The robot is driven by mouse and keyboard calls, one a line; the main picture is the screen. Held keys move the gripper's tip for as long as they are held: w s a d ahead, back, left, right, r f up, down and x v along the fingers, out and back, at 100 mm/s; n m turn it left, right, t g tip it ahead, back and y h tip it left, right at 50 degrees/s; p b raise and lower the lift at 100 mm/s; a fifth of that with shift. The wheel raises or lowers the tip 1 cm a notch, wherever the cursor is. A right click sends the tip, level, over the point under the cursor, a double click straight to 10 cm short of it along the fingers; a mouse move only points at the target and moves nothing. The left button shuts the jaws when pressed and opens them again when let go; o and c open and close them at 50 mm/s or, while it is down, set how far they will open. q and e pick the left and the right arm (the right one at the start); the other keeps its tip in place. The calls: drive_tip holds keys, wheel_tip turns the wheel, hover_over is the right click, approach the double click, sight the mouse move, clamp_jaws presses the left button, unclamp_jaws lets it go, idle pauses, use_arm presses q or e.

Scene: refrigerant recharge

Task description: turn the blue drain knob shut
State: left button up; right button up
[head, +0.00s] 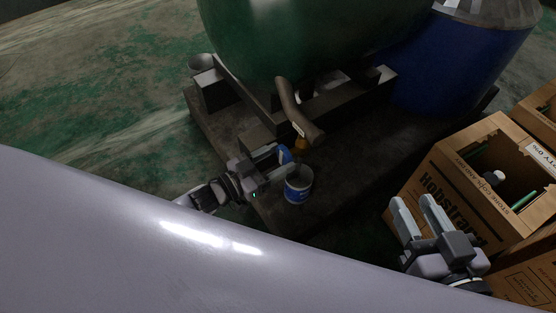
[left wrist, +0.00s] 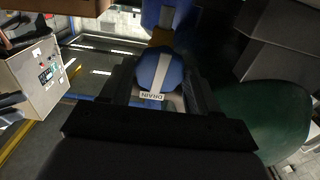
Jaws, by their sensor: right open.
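The blue drain knob (head: 285,155) is low under the green tank, beside a brass-coloured fitting (head: 301,143). In the left wrist view the knob (left wrist: 158,72) shows a pale stripe across its face and a DRAIN label (left wrist: 151,96) below it. My left gripper (head: 275,163) has one finger on each side of the knob, close against it, and looks shut on it. The finger contact is partly hidden. My right gripper (head: 420,205) is open and empty, in front of the cardboard box.
A blue drum (head: 450,65) and open cardboard boxes (head: 455,190) stand at the right.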

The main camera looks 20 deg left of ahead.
use_arm(q)
drive_tip(key=c, duration=0.4)
drive_tip(key=shift+a+m, duration=0.1)
drive_tip(key=shift+m, duration=2.1)
drive_tip(key=shift+c, duration=0.2)
drive_tip(key=shift+s, duration=0.1)
drive_tip(key=m, duration=0.3)
drive_tip(key=shift+m, duration=0.6)
drive_tip(key=shift+b, duration=0.3)
